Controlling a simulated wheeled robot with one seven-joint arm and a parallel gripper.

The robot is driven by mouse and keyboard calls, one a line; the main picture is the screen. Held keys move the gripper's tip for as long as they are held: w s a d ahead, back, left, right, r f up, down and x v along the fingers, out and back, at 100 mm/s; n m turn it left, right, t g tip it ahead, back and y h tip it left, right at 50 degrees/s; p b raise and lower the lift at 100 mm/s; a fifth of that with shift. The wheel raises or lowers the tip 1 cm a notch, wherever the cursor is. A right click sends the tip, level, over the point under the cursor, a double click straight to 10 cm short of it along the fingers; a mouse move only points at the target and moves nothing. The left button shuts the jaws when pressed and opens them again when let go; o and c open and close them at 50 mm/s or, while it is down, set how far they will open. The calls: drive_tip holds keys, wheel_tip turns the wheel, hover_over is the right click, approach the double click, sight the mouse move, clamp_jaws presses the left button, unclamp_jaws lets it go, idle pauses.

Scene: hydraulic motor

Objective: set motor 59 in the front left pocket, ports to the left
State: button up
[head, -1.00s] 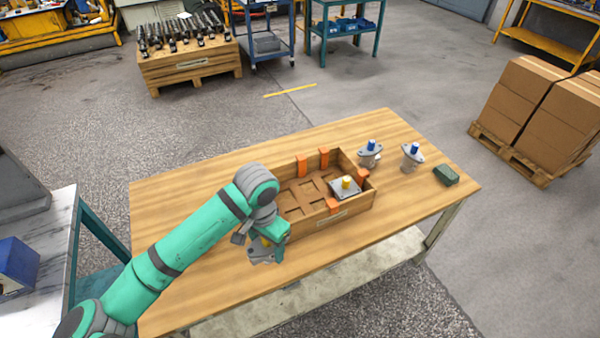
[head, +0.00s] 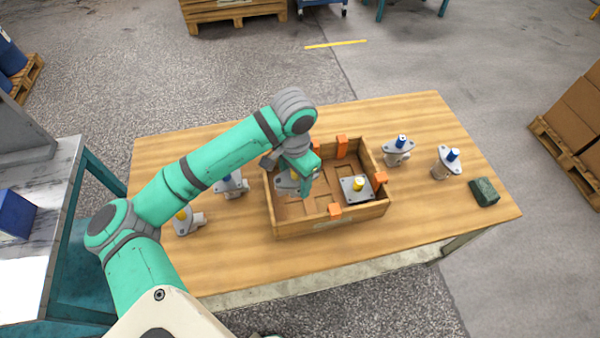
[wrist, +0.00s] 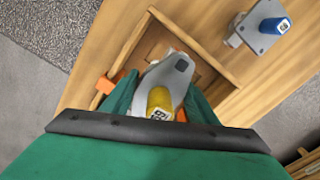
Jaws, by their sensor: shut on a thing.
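My gripper (head: 304,182) is shut on a grey motor (head: 285,180) and holds it over the left part of the wooden crate (head: 300,229). In the wrist view the held motor (wrist: 172,75) has a grey flange and a yellow cap with a number that is hard to read. The cap sits between my fingers. Whether the motor touches the crate floor, and which way its ports face, I cannot tell. The front left pocket is partly hidden by my gripper and the motor. Another yellow-capped motor (head: 354,188) sits upright in the front right pocket.
Orange blocks (head: 341,147) stand along the crate's walls. Left of the crate are a yellow-capped motor (head: 188,222) and a blue-capped motor (head: 231,184). Two blue-capped motors (head: 397,151) (head: 447,163) and a green block (head: 485,192) are to the right. The table front is clear.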

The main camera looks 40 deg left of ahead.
drive_tip(key=shift+s+a+f, duration=0.15)
drive_tip(key=shift+s+f, duration=0.2)
drive_tip(key=shift+f, duration=0.45)
drive_tip(key=shift+w+f, duration=0.2)
drive_tip(key=shift+f, duration=4.65)
drive_tip(key=shift+s+f, duration=0.15)
drive_tip(key=shift+f, duration=0.2)
drive_tip(key=shift+f, duration=0.6)
drive_tip(key=o, duration=1.8)
